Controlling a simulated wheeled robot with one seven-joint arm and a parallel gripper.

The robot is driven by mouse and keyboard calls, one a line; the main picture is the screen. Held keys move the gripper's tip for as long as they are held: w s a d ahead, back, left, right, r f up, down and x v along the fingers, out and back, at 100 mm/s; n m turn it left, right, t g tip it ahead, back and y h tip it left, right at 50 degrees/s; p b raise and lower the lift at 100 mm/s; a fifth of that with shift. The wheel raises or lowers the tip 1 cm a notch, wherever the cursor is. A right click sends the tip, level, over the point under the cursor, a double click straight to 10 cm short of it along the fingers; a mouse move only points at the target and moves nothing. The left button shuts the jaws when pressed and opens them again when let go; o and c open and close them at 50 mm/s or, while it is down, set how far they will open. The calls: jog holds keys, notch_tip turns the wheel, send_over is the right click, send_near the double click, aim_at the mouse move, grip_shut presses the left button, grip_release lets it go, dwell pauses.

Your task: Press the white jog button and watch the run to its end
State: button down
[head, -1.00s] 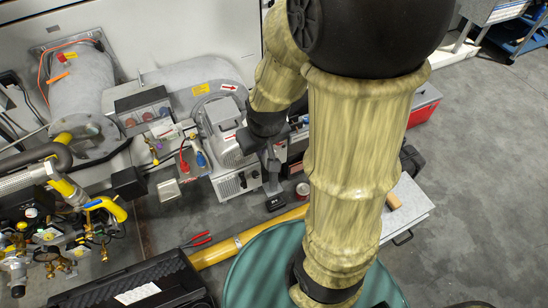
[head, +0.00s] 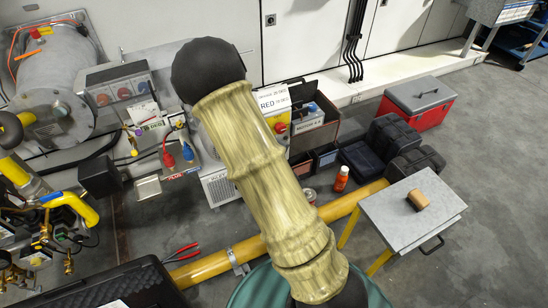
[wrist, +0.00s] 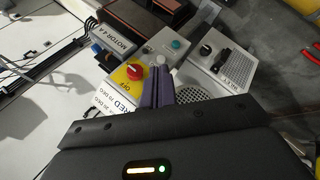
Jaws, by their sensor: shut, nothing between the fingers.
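In the wrist view, a grey control box (wrist: 152,47) carries a teal button (wrist: 175,44) and a small pale button (wrist: 160,59), which looks like the white jog button. My gripper (wrist: 158,78) is shut and empty, its purple-grey fingers pointing toward this box. The fingertips are close below the pale button in the picture; I cannot tell whether they touch anything. A red rotary switch (wrist: 134,72) on a yellow plate marked OFF is left of the fingers. In the head view it also shows (head: 281,127), while my arm hides my gripper and the buttons.
A second box (wrist: 216,66) with a black knob and a round grille stands right of the fingers. In the head view, red and blue plugs (head: 168,160) are at left. An orange bottle (head: 341,179), a yellow pipe (head: 216,262) and a grey-topped table (head: 400,210) stand nearer.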

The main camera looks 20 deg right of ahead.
jog(key=w+d+f+n+t+h+b, duration=0.2)
jog(key=d+f+n+b, duration=0.1)
jog(key=f+b, duration=0.4)
jog(key=w+d+f+n+t+h+b, duration=0.3)
jog(key=f+n+b, duration=0.3)
jog(key=f+b, duration=0.2)
jog(key=shift+w+f, duration=0.3)
jog(key=shift+f, duration=0.05)
jog(key=w+b, duration=0.1)
jog(key=w, duration=0.7)
jog(key=shift+w+a, duration=0.15)
jog(key=shift+w, duration=0.25)
jog(key=shift+s, duration=0.1)
dwell(0.3)
dwell(0.7)
jog(key=shift+w, duration=0.5)
